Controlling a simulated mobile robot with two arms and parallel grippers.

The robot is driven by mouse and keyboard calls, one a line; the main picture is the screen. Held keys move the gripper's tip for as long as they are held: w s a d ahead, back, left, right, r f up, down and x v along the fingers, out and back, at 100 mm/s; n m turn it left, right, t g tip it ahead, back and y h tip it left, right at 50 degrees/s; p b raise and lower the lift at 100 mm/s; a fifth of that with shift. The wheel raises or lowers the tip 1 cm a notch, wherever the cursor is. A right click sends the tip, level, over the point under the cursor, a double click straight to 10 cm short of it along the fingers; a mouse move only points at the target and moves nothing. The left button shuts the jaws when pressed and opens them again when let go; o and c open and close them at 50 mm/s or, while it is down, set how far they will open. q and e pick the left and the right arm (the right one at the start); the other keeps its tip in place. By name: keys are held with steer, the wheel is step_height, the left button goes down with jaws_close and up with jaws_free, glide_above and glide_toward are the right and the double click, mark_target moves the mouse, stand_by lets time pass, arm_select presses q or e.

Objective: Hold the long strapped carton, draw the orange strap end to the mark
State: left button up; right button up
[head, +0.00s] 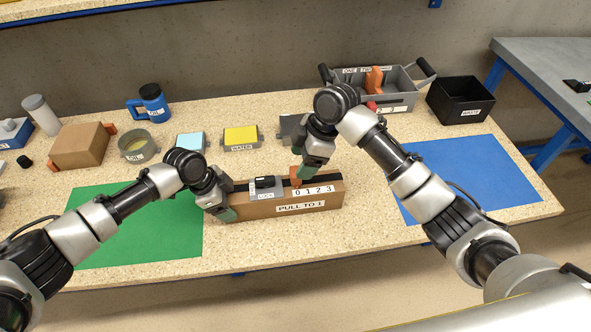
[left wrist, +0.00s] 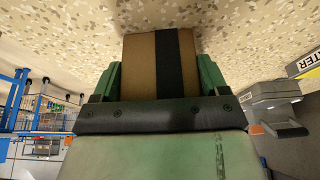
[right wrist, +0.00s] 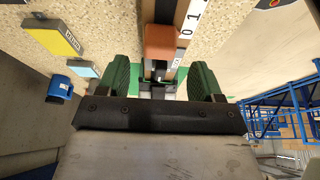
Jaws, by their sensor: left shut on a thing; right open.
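The long brown carton (head: 255,209) lies on the speckled table, with a black strap, a grey lock block (head: 266,187), a 0 1 2 3 scale (head: 313,191) and a label "PULL TO 1" (head: 301,207). My left gripper (head: 228,214) is shut on the carton's left end; the left wrist view shows the carton (left wrist: 140,65) between its fingers. The orange strap end (head: 295,176) stands on the carton near the 0. My right gripper (head: 302,176) is at it, open; in the right wrist view the orange strap end (right wrist: 160,41) lies ahead between the fingers, apart from them.
A green mat (head: 140,235) lies left and a blue mat (head: 465,178) right. Behind stand a yellow-topped water box (head: 241,136), a light blue block (head: 190,142), a grey tote (head: 400,98) and a black bin (head: 460,100). A brown carton (head: 80,146) lies at the left.

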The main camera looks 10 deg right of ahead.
steer(key=shift+x, duration=2.3)
steer(key=shift+c, duration=0.2)
